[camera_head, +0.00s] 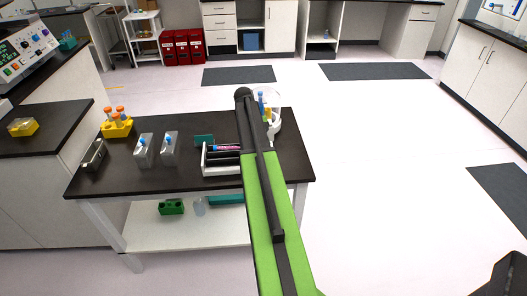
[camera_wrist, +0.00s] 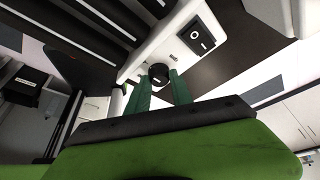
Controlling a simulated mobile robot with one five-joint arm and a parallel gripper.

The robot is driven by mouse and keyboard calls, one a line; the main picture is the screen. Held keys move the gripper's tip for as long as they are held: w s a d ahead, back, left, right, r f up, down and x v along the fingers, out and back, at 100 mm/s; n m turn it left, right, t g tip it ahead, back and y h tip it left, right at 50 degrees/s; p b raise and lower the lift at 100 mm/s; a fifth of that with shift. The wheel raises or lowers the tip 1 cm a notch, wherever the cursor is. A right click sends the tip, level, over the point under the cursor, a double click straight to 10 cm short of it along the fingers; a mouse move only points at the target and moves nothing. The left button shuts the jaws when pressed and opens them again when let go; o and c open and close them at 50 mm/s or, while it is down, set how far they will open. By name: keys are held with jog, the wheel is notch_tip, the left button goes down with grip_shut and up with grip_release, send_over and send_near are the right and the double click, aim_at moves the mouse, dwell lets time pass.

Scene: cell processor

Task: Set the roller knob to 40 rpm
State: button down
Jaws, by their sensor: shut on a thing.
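The roller device (camera_head: 221,171) is a white unit with dark rollers on the black-topped table in the head view, partly hidden by my arm. In the wrist view its white end panel (camera_wrist: 160,48) carries the black roller knob (camera_wrist: 158,71) and a black rocker switch (camera_wrist: 197,36). My gripper (camera_wrist: 159,82) has its two green fingers on either side of the knob, shut on it. The knob's pointer and any rpm marks are too small to read. My gripper and the knob cannot be made out in the head view.
A pink tube (camera_head: 226,148) lies on the rollers. Two grey stands (camera_head: 168,155) and a yellow rack (camera_head: 116,129) with orange-capped tubes stand left on the table. A clear container (camera_head: 272,104) is behind my arm. The floor right of the table is open.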

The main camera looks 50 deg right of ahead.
jog(key=c, duration=1.1)
grip_release()
jog(key=shift+w, duration=0.1)
jog(key=p+v, duration=1.6)
jog(key=v, duration=0.1)
jog(key=shift+w+a+r, duration=0.1)
